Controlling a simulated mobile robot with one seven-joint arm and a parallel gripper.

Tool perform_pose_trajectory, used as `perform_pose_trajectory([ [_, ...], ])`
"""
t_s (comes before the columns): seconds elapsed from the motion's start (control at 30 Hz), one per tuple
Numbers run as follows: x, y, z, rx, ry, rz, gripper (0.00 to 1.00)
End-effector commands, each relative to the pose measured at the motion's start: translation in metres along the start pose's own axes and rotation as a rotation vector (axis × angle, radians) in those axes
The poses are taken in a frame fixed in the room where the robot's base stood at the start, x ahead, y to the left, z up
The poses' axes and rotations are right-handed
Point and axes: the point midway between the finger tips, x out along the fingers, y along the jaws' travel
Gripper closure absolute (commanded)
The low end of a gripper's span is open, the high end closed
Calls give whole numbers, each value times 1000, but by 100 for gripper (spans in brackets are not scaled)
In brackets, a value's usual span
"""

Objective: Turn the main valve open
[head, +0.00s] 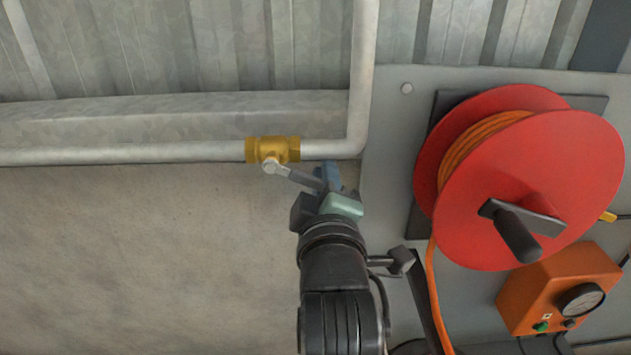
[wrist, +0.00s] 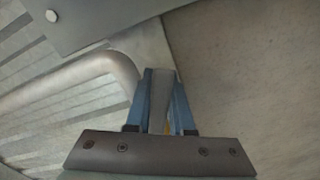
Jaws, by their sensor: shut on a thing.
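The main valve is a brass body (head: 272,150) set in a grey horizontal pipe in the head view. Its grey lever handle (head: 296,176) runs from the valve's pivot to the right and slightly down. My gripper (head: 330,180) is at the far end of the lever, shut on it. In the wrist view the two blue fingers (wrist: 161,95) stand on either side of the grey lever (wrist: 161,90). The brass body is mostly hidden there behind the gripper, with only a small yellowish patch showing between the fingers.
The pipe (head: 361,70) bends upward just right of the valve. A red hose reel (head: 545,180) with a black crank and an orange box with a gauge (head: 560,290) are on the grey panel at right. The wall (head: 130,250) left of my arm is clear.

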Motion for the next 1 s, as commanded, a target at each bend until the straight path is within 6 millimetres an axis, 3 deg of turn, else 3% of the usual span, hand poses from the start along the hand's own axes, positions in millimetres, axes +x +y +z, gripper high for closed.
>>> perform_pose_trajectory([
  [0.5, 0, 29, -6, -375, 0, 5, 100],
  [1.0, 0, 35, -9, -465, 1, 5, 100],
])
